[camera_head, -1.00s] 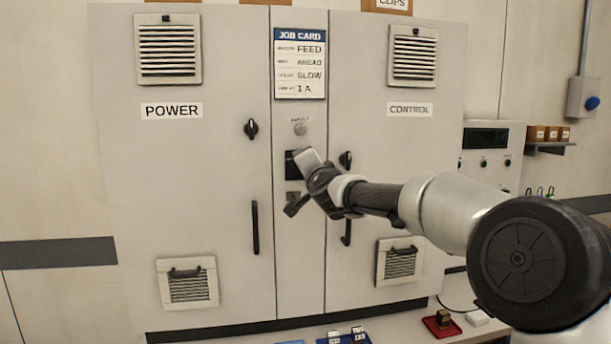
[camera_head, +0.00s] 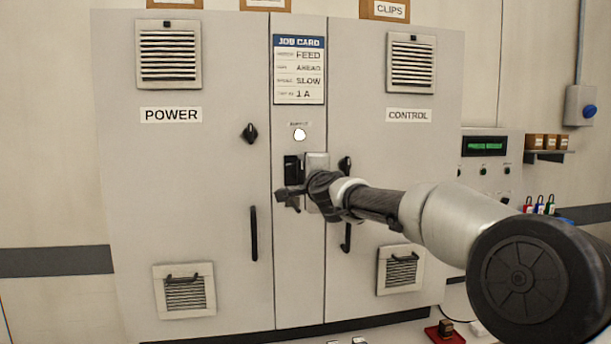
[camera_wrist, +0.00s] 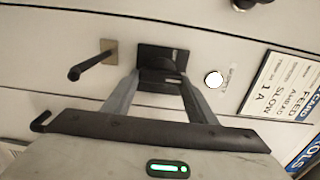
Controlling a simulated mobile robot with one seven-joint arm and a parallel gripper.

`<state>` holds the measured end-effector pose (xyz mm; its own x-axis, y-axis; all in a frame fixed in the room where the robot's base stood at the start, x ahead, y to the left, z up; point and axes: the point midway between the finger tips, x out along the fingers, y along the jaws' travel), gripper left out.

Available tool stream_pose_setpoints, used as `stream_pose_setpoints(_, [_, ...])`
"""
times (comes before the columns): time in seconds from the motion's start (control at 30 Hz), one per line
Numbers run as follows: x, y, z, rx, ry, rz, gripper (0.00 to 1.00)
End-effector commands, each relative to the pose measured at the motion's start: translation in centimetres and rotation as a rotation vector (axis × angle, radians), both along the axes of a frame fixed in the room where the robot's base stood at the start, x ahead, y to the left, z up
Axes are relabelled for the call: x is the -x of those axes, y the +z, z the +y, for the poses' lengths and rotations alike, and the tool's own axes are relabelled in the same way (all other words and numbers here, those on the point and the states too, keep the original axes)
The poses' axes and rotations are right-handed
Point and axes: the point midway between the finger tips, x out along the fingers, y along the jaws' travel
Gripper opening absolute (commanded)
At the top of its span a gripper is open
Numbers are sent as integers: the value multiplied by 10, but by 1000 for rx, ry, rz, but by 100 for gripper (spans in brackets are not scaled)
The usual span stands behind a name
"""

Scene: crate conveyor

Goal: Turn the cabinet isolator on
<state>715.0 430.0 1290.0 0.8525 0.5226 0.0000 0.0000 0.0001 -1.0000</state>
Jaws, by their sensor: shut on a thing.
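The cabinet isolator (camera_head: 291,168) is a black plate with a rotary handle on the cabinet's narrow middle panel, below a small round lamp (camera_head: 299,134). The lamp glows white and also shows in the wrist view (camera_wrist: 213,79). My gripper (camera_wrist: 158,76) is shut on the isolator handle (camera_wrist: 155,63), with a finger on either side of it. In the head view, my gripper (camera_head: 304,184) covers part of the isolator. The black plate (camera_wrist: 176,54) shows behind the fingers in the wrist view.
A black lever (camera_wrist: 90,66) on a small plate sticks out just below the isolator. Dark knobs sit on the POWER door (camera_head: 249,133) and the CONTROL door (camera_head: 345,164). A job card (camera_head: 298,70) hangs above. A console display (camera_head: 484,146) shows green text at right.

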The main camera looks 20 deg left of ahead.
Motion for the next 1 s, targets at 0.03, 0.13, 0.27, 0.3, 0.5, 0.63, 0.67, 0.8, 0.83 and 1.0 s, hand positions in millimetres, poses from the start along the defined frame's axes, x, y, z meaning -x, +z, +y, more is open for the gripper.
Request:
stream_pose_setpoints(0.03, [1,0,1,-2,1,1,29])
stream_pose_setpoints(0.13, [1,0,1,-2,1,1,29])
stream_pose_setpoints(0.27, [1,0,1,-1,1,1,29])
stream_pose_setpoints(0.3, [1,0,1,-1,1,1,29])
stream_pose_setpoints(0.5, [0,0,0,0,1,0,70])
stream_pose_setpoints(0.63, [0,0,0,0,1,0,70])
stream_pose_setpoints(0.67, [0,0,0,0,1,0,70])
stream_pose_setpoints(0.8, [3,-1,-3,1,0,-1,70])
stream_pose_setpoints(0.83, [5,-1,-4,1,-1,-1,70])
stream_pose_setpoints(1.0, [29,-3,-19,3,-2,-4,70])
